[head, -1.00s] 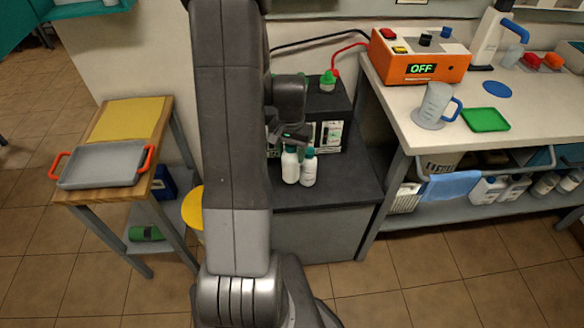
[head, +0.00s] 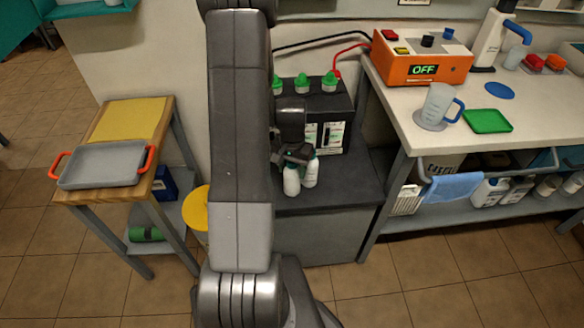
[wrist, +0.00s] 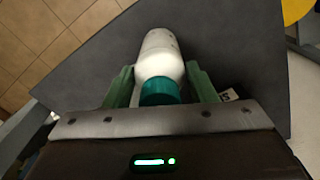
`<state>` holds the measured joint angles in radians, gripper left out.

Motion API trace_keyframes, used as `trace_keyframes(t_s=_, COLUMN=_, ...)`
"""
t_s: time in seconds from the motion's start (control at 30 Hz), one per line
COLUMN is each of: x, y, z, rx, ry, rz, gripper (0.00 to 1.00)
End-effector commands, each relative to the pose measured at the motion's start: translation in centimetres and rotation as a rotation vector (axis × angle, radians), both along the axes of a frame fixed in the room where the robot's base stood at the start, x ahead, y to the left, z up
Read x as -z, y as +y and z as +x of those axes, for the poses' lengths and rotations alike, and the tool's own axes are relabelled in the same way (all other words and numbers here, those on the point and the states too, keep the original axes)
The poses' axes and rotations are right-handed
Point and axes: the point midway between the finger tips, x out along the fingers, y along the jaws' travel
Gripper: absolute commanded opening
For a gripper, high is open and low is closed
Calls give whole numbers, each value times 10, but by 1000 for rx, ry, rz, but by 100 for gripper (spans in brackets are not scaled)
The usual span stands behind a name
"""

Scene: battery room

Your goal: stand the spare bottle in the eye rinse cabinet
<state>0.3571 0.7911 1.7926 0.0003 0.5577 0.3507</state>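Two white bottles stand side by side near the front of the dark bench in the head view. My gripper (head: 297,155) is over them and hides their caps there. In the wrist view one white bottle (wrist: 161,55) with a teal cap (wrist: 159,92) lies between my green fingers (wrist: 162,82), which appear to press on its sides. It seems to be the left bottle (head: 291,181) of the head view; the right bottle (head: 310,174) stands close beside it. Whether the held bottle touches the bench is unclear. I cannot make out an eye rinse cabinet.
A black battery box (head: 335,108) with green caps stands behind. To the right is a worktable (head: 420,145) with an orange device (head: 420,65) and a jug (head: 435,104). To the left, a wooden stand (head: 84,195) holds a grey tray (head: 102,180). The bench front is bare.

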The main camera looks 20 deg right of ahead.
Motion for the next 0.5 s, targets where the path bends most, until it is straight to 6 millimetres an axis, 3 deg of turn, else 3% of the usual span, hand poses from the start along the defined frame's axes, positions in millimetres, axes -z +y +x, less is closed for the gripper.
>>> trace_keyframes(t_s=0.1, x=-1, y=0, z=0, rx=0, ry=0, rz=0, gripper=69)
trace_keyframes(t_s=0.5, x=-9, y=0, z=1, rx=0, ry=-2, rz=-1, gripper=69)
